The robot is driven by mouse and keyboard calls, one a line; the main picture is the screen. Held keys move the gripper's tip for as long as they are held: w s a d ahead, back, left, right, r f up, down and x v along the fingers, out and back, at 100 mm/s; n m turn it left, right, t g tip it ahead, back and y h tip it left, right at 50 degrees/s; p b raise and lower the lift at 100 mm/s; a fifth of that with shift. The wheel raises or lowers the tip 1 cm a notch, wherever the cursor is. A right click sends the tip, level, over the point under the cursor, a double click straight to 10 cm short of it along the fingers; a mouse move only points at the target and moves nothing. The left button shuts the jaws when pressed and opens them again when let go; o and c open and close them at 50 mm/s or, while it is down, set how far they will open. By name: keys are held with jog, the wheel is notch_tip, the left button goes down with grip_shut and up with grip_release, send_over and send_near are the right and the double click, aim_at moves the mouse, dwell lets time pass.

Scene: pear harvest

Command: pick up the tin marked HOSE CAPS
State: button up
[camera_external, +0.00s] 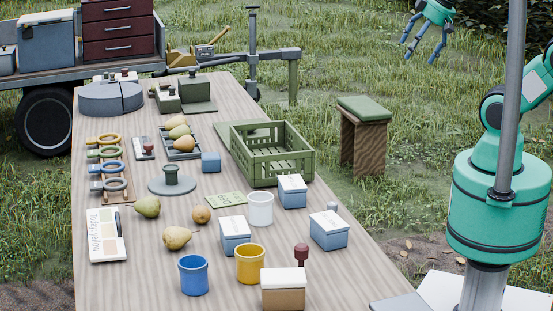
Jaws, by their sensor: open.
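Several box-shaped tins with white lids stand on the wooden table. There is a blue one (235,237), another blue one (292,193) beside the green crate, and a third blue one (329,231) near the right edge. A brown tin (283,292) stands at the front edge of the picture. Any lettering on them is too small to read, so I cannot tell which is marked HOSE CAPS. My gripper (424,48) is open and empty, high at the top right, beyond the table's right side and well apart from the tins.
A green slatted crate (266,168) stands on the table's right side. A white cup (260,209), yellow mug (250,263), blue mug (194,275), dark red-topped stamp (301,254) and loose pears (177,238) crowd the tins. A stool (364,135) stands right of the table.

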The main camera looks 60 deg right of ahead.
jog(key=shift+o, duration=0.2)
jog(key=shift+w+r, duration=0.1)
jog(key=w+a+r+n+g+y+p, duration=0.1)
jog(key=w+a+r+n+g+p, duration=0.2)
jog(key=w+a+n, duration=1.3)
jog(key=n+g+h+p, duration=0.1)
jog(key=n+g+p, duration=0.25)
jog(key=n, duration=0.65)
send_over(229, 225)
notch_tip(229, 225, down, 28)
jog(key=shift+f+t+p, duration=0.15)
jog(key=shift+t+p, duration=0.15)
jog(key=shift+t, duration=0.15)
jog(key=shift+f, duration=0.1)
jog(key=shift+f+b, duration=0.75)
jog(key=shift+f, duration=3.45)
